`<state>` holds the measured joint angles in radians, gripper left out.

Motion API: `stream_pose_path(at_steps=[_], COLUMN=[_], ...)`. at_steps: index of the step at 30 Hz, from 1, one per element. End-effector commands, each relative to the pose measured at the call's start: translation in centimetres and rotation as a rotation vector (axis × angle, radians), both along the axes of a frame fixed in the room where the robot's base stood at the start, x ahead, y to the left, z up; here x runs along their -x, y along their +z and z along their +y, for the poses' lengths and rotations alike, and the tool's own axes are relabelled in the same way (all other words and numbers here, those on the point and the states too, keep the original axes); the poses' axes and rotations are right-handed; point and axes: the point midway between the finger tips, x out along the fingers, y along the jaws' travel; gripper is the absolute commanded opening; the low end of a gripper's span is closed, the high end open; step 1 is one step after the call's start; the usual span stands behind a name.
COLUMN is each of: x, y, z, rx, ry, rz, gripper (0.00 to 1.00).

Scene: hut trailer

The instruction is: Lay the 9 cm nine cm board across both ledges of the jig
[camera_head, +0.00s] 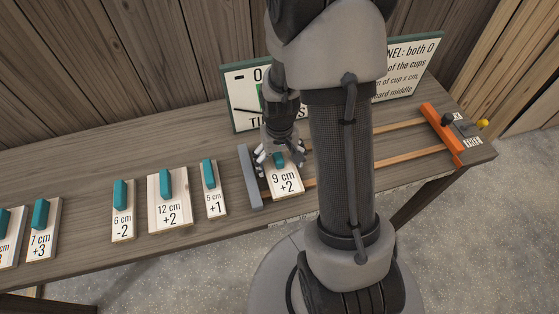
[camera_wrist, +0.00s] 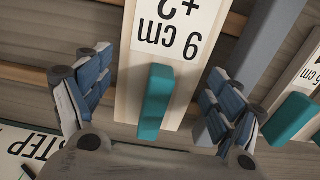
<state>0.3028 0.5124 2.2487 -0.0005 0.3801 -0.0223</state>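The 9 cm board (camera_head: 286,187), a pale board marked "9 cm +2" with a teal handle, lies in the jig beside its grey end bar (camera_head: 249,178). The jig has two thin orange rails (camera_head: 405,160) and an orange end block (camera_head: 441,135). In the wrist view the board (camera_wrist: 150,85) appears to lie over the rails; full contact with both cannot be confirmed. My gripper (camera_head: 281,157) is over the board's far end. In the wrist view its fingers are spread either side of the teal handle (camera_wrist: 156,100), with gaps visible.
Left of the jig stand other handled boards: 5 cm (camera_head: 215,203), 12 cm (camera_head: 171,215), 6 cm (camera_head: 122,225) and 7 cm (camera_head: 43,243). Signs (camera_head: 410,70) stand behind. A yellow-knobbed lever (camera_head: 482,124) is at the right end. My arm hides the jig's middle.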

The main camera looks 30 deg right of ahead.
Motion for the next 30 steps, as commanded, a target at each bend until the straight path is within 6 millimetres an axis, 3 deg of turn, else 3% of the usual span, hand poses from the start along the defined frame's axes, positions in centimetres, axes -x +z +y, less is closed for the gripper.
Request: stream_pose_path(at_steps=[16,30], x=[0.0,-0.1], y=[0.6,9.9], z=[0.0,0.0], rx=[0.000,0.001], ry=[0.000,0.000], rz=[-0.001,-0.004], gripper=[0.95,0.95])
